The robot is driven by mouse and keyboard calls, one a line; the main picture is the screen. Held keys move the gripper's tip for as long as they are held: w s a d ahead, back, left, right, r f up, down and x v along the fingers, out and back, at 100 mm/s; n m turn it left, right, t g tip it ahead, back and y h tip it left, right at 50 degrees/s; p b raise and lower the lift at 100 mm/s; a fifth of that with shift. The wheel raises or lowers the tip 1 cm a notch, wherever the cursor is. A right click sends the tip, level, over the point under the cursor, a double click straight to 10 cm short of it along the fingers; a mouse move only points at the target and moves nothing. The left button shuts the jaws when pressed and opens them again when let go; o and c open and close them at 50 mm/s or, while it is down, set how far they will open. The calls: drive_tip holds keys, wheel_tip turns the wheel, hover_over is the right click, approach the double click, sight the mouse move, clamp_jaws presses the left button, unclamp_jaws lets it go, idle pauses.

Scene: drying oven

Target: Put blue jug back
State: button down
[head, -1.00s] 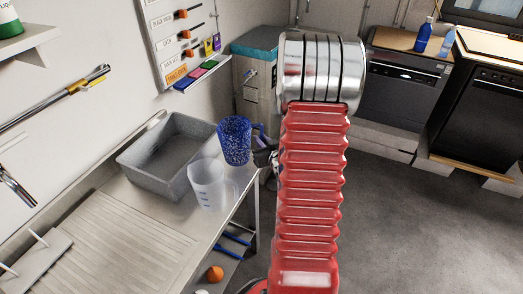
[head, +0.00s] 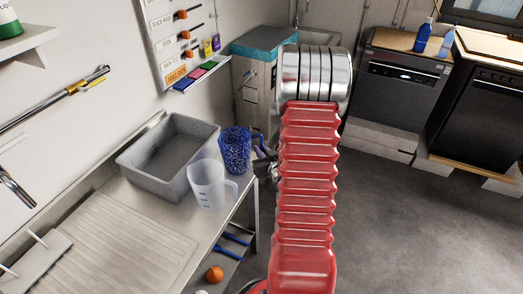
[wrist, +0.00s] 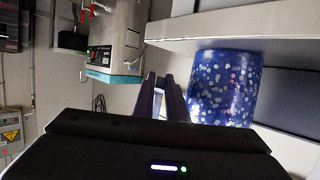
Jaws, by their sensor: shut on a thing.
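The blue speckled jug (head: 235,153) is at the right end of the steel counter, behind the clear jug (head: 207,186) and beside the grey basin. My gripper (head: 262,152) is at its right side, shut on its handle, and mostly hidden behind my red arm in the head view. The jug looks upright, and its base is partly hidden by the clear jug, so I cannot tell whether it rests on the counter. In the wrist view the jug (wrist: 222,90) is right beside my gripper's fingers (wrist: 163,98).
The grey basin (head: 135,162) stands left of the jugs. The counter's front right edge is close to the jugs. A low shelf below holds blue-handled things (head: 233,240) and an orange ball (head: 215,274). A cabinet with a teal top (head: 262,42) stands behind.

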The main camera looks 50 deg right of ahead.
drive_tip(key=c, duration=1.8)
unclamp_jaws()
drive_tip(key=shift+o, duration=0.2)
